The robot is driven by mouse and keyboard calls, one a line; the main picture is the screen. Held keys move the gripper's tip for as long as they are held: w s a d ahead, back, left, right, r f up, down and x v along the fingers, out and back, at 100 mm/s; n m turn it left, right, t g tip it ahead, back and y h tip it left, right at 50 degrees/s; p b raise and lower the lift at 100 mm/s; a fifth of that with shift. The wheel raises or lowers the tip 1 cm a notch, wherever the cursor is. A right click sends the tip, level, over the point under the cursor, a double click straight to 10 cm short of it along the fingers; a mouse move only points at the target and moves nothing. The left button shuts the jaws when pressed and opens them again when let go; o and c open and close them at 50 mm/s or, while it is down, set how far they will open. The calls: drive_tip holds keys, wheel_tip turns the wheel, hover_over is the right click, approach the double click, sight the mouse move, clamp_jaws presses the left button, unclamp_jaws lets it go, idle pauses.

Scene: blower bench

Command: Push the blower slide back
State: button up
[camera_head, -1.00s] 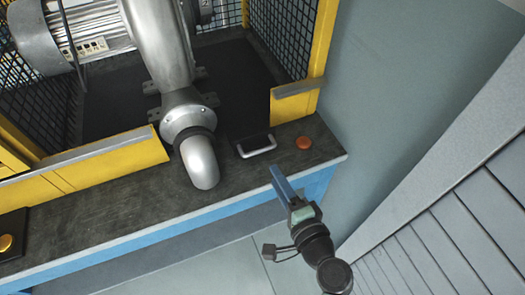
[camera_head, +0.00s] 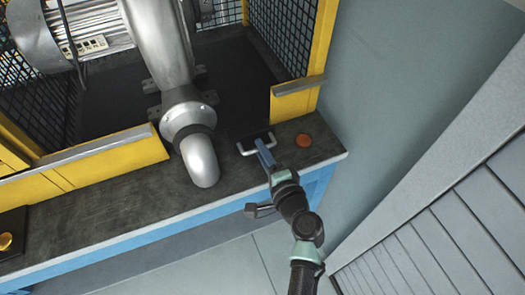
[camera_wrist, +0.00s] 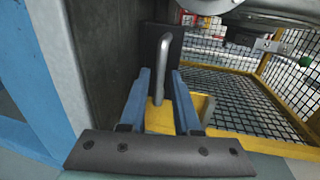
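The blower (camera_head: 160,50) stands on the dark bench, its bent metal outlet pipe (camera_head: 200,162) reaching toward the front edge. The slide's grey U-shaped handle (camera_head: 245,150) is right of the pipe, on a small dark plate. The handle (camera_wrist: 164,60) also shows in the wrist view, with the dark plate (camera_wrist: 173,42) behind it. My gripper (camera_head: 262,146) is at the handle, pointing in from the front. In the wrist view its two blue fingers (camera_wrist: 160,85) are apart, with the handle showing between them. I cannot tell whether they touch it.
Yellow frame bars (camera_head: 110,160) with black mesh (camera_head: 285,35) border the blower on both sides. A brass-coloured round knob (camera_head: 6,242) is at the far left. The floor in front is clear.

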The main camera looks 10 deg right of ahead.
clamp_jaws()
drive_tip(key=shift+w, duration=0.1)
idle(1.1)
